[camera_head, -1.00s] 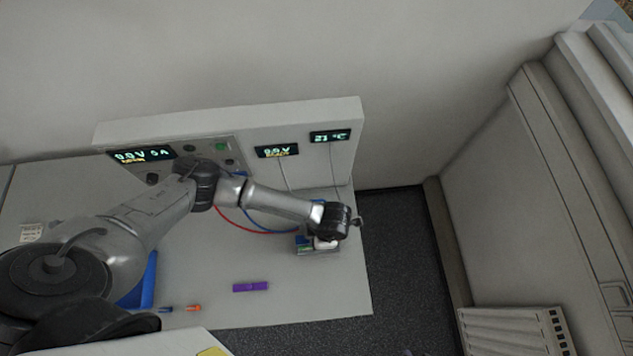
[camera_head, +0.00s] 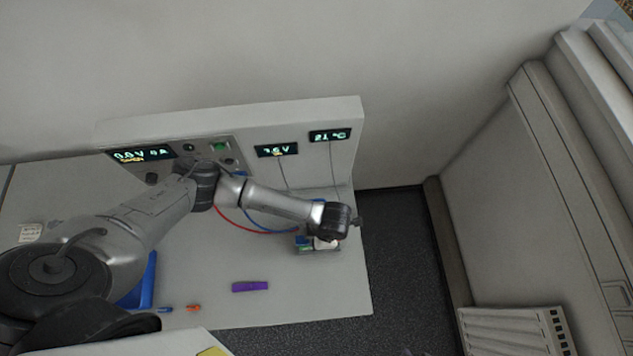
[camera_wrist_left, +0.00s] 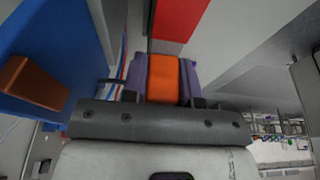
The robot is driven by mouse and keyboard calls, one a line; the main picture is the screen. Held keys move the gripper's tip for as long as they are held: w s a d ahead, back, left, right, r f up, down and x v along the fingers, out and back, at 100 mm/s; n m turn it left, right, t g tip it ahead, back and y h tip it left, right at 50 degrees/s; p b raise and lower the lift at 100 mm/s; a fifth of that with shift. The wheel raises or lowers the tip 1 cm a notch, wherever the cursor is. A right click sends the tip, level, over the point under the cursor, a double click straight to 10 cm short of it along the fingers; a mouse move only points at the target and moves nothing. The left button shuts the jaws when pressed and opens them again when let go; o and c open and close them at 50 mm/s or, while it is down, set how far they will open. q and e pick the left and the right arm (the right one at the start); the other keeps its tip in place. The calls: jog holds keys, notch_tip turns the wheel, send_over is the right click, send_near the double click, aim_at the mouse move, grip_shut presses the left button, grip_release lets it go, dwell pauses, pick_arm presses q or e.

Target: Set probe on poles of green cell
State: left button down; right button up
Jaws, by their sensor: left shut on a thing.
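My left gripper (camera_wrist_left: 164,98) is shut on an orange block with purple sides, which I take for the probe (camera_wrist_left: 164,76). In the head view my left wrist is low over a small cell holder (camera_head: 318,250) at the right end of the bench. Blue and green show at its left side, but I cannot make out the green cell or its poles for certain. The wrist hides the fingers, the probe and any contact there. My right gripper is not in view.
The middle display (camera_head: 276,150) shows a non-zero voltage, its first digit unclear. A red lead (camera_head: 245,228) and a blue lead run to the holder. A purple block (camera_head: 250,286) and small blue and orange pieces lie in front. The bench's right edge is close to the wrist.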

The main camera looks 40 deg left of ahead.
pick_arm(q)
jog(key=shift+r+p, duration=2.6)
jog(key=shift+r, duration=0.9)
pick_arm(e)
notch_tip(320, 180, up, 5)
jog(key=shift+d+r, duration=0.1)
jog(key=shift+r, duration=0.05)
